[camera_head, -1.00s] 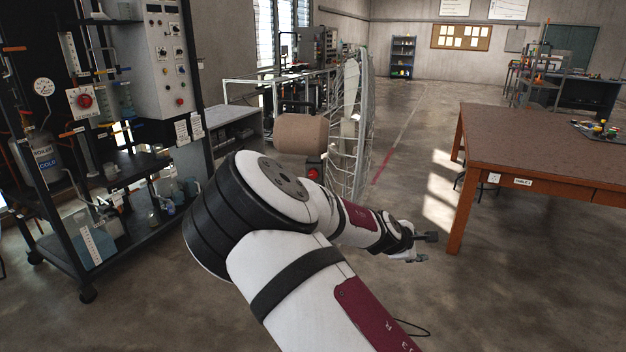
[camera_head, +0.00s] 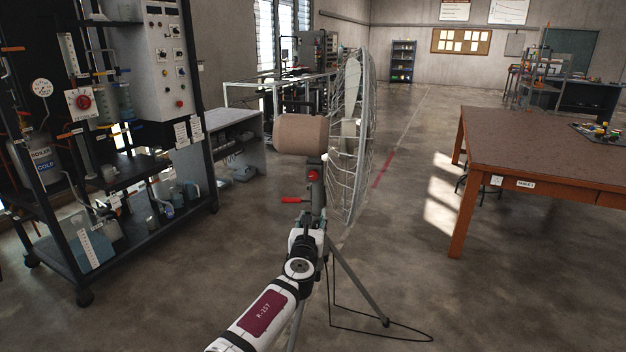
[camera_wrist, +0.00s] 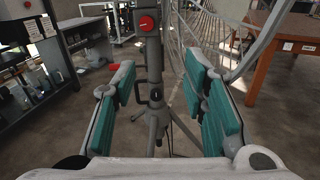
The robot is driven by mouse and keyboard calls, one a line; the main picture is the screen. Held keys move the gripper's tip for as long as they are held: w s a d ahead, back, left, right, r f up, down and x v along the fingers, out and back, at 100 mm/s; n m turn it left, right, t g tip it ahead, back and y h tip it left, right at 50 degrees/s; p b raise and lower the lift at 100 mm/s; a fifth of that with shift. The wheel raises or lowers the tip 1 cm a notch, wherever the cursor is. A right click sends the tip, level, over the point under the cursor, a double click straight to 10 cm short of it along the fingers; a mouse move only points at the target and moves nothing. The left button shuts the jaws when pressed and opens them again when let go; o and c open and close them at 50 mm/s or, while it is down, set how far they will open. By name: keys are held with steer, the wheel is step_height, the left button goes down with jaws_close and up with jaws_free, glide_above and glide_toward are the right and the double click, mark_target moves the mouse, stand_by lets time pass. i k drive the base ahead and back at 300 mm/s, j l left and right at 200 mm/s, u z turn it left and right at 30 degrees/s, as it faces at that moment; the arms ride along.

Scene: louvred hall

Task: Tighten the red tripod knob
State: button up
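A fan on a grey tripod post (camera_head: 317,203) stands ahead in the head view. The post carries a round red knob (camera_head: 313,175) on a grey housing and a red-handled lever (camera_head: 294,200) sticking out to the left. In the wrist view, the red knob (camera_wrist: 146,24) is near the top centre and the red lever end (camera_wrist: 115,67) is partly behind the left finger. My gripper (camera_wrist: 160,85) is open and empty, its teal pads apart with the post seen between them. In the head view my gripper (camera_head: 306,238) is low in front of the post, below the knob.
The fan's wire cage (camera_head: 355,130) rises right of the post. Thin tripod legs (camera_head: 358,283) and a black cable (camera_head: 385,334) spread over the floor. A lab rack (camera_head: 70,240) stands left and a brown table (camera_head: 540,145) right. Floor between fan and table is clear.

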mark_target(313, 174)
steer(key=i+z, duration=0.1)
steer(key=i, duration=0.95)
